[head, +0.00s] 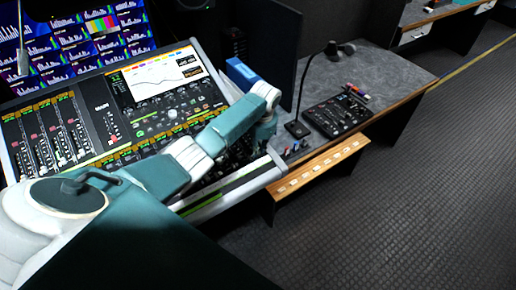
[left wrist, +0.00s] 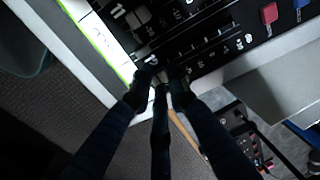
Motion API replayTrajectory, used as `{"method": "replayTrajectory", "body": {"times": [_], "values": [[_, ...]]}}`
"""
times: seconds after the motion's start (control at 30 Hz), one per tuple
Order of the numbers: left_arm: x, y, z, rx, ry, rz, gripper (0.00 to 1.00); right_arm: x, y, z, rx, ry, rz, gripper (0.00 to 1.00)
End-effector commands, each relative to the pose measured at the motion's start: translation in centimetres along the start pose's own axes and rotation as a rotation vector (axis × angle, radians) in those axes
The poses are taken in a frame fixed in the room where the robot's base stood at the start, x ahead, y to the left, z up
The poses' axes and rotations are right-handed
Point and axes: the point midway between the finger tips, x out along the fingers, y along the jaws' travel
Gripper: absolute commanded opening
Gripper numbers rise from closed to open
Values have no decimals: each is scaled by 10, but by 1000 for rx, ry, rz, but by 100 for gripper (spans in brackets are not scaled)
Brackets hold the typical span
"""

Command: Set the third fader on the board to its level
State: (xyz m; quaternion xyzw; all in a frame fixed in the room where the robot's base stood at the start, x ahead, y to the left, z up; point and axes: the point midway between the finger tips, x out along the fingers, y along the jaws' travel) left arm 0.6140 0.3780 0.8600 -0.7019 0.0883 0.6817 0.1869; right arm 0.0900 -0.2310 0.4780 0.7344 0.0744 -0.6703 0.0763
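The board (head: 118,130) is a large sloped mixing console with a screen; several fader strips (head: 55,133) with red and white caps show at its left. My left arm crosses in front of its lower right part and hides the faders there. In the left wrist view the board's near right corner shows dark fader slots (left wrist: 205,45) and a white front edge with a green line. My left gripper (left wrist: 160,85) is over this edge; its dark fingertips are apart, with nothing clearly held. Which fader is third there I cannot tell. My right gripper is out of view.
Right of the board, a grey desk (head: 395,75) carries a gooseneck microphone (head: 298,127) and a small black control panel (head: 337,114). Red (left wrist: 269,13) and blue caps show in the wrist view. The floor at right is clear.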

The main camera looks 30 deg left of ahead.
Motion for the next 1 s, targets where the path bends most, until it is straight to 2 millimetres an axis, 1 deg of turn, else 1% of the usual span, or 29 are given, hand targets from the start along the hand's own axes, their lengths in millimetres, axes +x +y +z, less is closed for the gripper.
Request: {"method": "replayTrajectory", "body": {"times": [0.17, 0.27, 0.37, 0.5, 0.6, 0.73, 0.97, 1.0], "values": [[0, 2, 0, 1, -2, 4, 0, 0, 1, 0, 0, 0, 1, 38], [2, -3, 0, 0, -2, 4, 0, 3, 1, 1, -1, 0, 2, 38], [4, -21, 0, -4, -1, 2, 0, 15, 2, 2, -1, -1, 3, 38], [6, -52, -1, -5, 0, 1, 0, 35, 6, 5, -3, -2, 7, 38], [4, -65, -1, -4, 1, 1, 0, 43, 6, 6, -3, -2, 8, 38], [1, -72, 0, -1, 0, 3, 0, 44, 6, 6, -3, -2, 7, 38], [0, -72, 0, 0, -1, 2, 0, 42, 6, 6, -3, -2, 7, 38], [0, -72, 0, 0, -1, 2, 19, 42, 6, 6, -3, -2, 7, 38]]}}
